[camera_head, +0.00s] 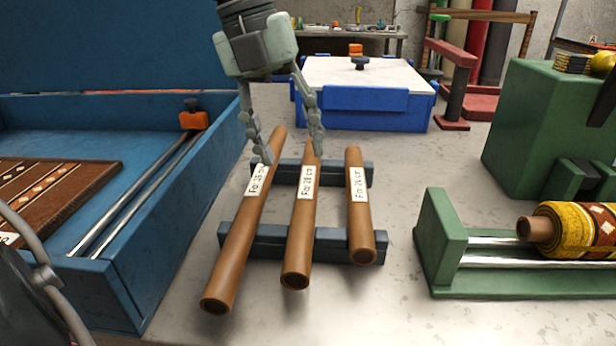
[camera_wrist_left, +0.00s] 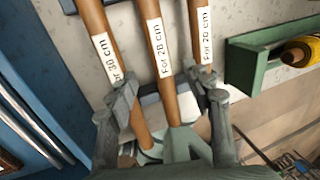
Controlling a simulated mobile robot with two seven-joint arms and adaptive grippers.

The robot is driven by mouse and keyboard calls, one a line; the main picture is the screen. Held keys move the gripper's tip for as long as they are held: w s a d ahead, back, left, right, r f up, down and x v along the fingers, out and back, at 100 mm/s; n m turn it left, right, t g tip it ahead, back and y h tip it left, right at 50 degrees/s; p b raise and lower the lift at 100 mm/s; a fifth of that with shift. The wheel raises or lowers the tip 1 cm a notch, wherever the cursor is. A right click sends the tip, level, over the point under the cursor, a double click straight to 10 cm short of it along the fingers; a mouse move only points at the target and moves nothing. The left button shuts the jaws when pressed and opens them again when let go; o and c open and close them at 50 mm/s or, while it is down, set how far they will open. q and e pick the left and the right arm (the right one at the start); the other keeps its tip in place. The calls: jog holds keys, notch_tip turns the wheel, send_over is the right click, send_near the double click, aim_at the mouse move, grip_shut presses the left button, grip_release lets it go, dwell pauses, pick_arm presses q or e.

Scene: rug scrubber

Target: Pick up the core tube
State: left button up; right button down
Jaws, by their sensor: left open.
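Three brown core tubes lie side by side across a dark blue two-bar rack (camera_head: 378,243). The left tube (camera_head: 234,250) is longest, and its label seems to read 38 cm. The middle tube (camera_head: 300,240) is labelled 28 cm, the right tube (camera_head: 361,225) 20 cm. My left gripper (camera_head: 293,157) is open above the far part of the tubes. In the left wrist view, the middle tube (camera_wrist_left: 158,55) runs between the spread fingers (camera_wrist_left: 160,84). One finger overlaps the left tube and the other is by the right tube. Contact is unclear.
A blue open case (camera_head: 170,240) with metal rods stands left. A green stand (camera_head: 440,245) with a rolled yellow rug is at right, before a green machine (camera_head: 530,130). A blue box (camera_head: 385,115) stands behind. The front worktop is clear.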

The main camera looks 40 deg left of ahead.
pick_arm(q)
jog(key=x, duration=0.7)
jog(key=shift+w+a+f, duration=0.1)
jog(key=shift+f, duration=0.15)
jog(key=shift+c, duration=0.7)
jog(key=c, duration=1)
grip_shut()
pick_arm(e)
jog(key=shift+s+f, duration=0.35)
jog(key=shift+f, duration=0.25)
pick_arm(q)
jog(key=shift+w, duration=0.1)
pick_arm(e)
jog(key=shift+s+f, duration=0.1)
